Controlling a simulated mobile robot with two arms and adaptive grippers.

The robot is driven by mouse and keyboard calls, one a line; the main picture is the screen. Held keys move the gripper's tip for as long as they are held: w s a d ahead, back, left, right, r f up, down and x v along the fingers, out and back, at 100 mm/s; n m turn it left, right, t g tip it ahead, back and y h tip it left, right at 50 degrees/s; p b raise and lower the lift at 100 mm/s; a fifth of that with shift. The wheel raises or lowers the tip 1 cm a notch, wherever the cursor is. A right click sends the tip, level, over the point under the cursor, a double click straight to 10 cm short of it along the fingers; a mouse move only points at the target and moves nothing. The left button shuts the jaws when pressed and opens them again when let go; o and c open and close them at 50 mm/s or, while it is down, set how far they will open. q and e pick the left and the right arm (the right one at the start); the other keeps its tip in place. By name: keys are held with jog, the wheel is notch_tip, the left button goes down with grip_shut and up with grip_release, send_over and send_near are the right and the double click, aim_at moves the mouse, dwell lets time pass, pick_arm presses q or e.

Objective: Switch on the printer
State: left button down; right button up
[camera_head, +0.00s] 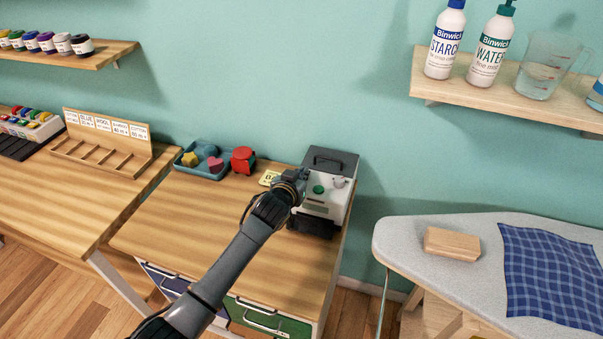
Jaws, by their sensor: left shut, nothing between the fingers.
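The printer (325,203) is a small white and dark grey machine near the right end of the wooden cabinet top. A green round button (318,189) and a grey knob (339,182) show on its top face. My left gripper (303,174) is shut and empty. In the picture it overlaps the printer's left upper edge, just up and left of the green button. I cannot tell whether it touches the printer. My right gripper is not in view.
An ironing board (400,239) with a wooden block (452,244) and blue cloth (553,275) stands right. A shelf (440,96) with bottles hangs above it.

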pick_arm(q)
jog(key=shift+f, duration=0.25)
